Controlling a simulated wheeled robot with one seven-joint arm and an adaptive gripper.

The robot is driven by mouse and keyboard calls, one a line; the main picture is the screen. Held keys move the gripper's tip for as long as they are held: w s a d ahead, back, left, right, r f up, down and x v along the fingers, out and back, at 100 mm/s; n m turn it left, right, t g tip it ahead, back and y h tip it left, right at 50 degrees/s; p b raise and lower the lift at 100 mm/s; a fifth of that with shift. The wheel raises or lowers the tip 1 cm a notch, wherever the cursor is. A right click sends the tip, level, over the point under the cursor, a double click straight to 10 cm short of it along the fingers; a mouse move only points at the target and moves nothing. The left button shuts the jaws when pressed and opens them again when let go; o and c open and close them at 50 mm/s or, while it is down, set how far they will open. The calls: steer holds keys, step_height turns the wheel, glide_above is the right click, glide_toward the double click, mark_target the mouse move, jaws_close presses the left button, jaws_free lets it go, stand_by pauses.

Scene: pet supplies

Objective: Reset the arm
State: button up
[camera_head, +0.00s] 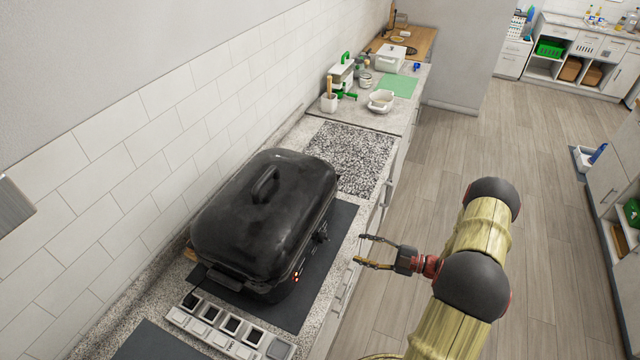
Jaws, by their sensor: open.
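My gripper (362,251) is in the middle of the head view, at the end of my yellow and black arm (474,240). Its two thin fingers point left and stand apart, with nothing between them. It is just right of the counter's front edge, to the right of a large black roaster (265,215) with a closed domed lid. In the picture the fingertips are apart from the roaster.
The roaster stands on a dark mat (335,232) on the speckled counter. A row of small compartments (228,330) lies in front. A white bowl (381,101) and green mat (397,85) are farther back. Wood floor (540,200) is open on the right.

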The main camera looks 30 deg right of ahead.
steer(key=s+a+f+n+g+y, duration=0.1)
steer(key=s+a+f+n+g, duration=0.35)
steer(key=n, duration=0.85)
steer(key=s+a+r+n+g+h+b, duration=0.25)
steer(key=s+a+r+n+g, duration=0.4)
steer(key=n, duration=0.95)
steer(key=s+a+r+n+t+h+b, duration=0.1)
steer(key=s+a+r+n+h+b, duration=0.1)
steer(key=r+n, duration=0.4)
steer(key=s+a+r+n+t+h+b, duration=0.1)
steer(key=s+a+r+n+h+b, duration=0.2)
steer(key=n, duration=0.8)
steer(key=s+a+r+n+t+h+b, duration=0.1)
steer(key=s+a+r+n+h+b, duration=0.1)
steer(key=a+r+n+h+b, duration=0.3)
steer(key=a+r+n+b, duration=0.3)
steer(key=a+r+b, duration=0.1)
steer(key=r, duration=0.2)
steer(key=shift+s+r+n+t, duration=0.2)
steer(key=shift+s+n+t, duration=0.1)
steer(key=shift+s+n, duration=0.1)
